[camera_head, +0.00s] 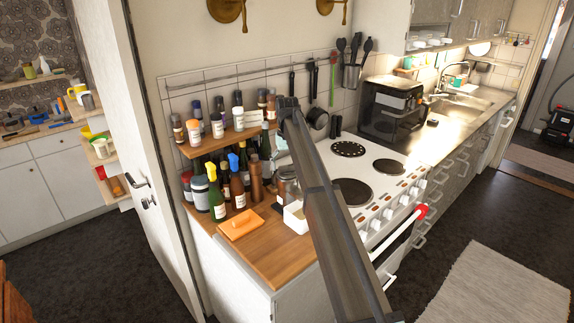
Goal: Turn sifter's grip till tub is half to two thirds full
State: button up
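A small white open tub (295,218) stands on the wooden counter, left of the cooker. My arm's dark link covers its right side, and what is inside it cannot be made out. A greyish metal cylinder (286,184), which may be the sifter, shows just behind and above the tub, partly covered by my arm. Its grip is not visible. My arm rises from the bottom of the picture to an elbow above the counter. My gripper is hidden behind the arm, so its hold on anything does not show.
An orange block (240,224) lies on the wooden counter (273,258). Bottles crowd the back and the shelf (228,138) above. The white cooker (362,180) with dark hotplates stands right of the counter, an open door (150,160) left. A black appliance (392,108) stands beyond the cooker.

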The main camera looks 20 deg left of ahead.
jog(key=c, duration=1.1)
jog(key=shift+o, duration=0.2)
jog(key=m+b, duration=0.1)
jog(key=m, duration=0.1)
jog(key=shift+m, duration=0.4)
jog(key=shift+m+b, duration=0.6)
jog(key=shift+m, duration=1.3)
jog(key=o, duration=1.1)
jog(key=shift+o, duration=0.2)
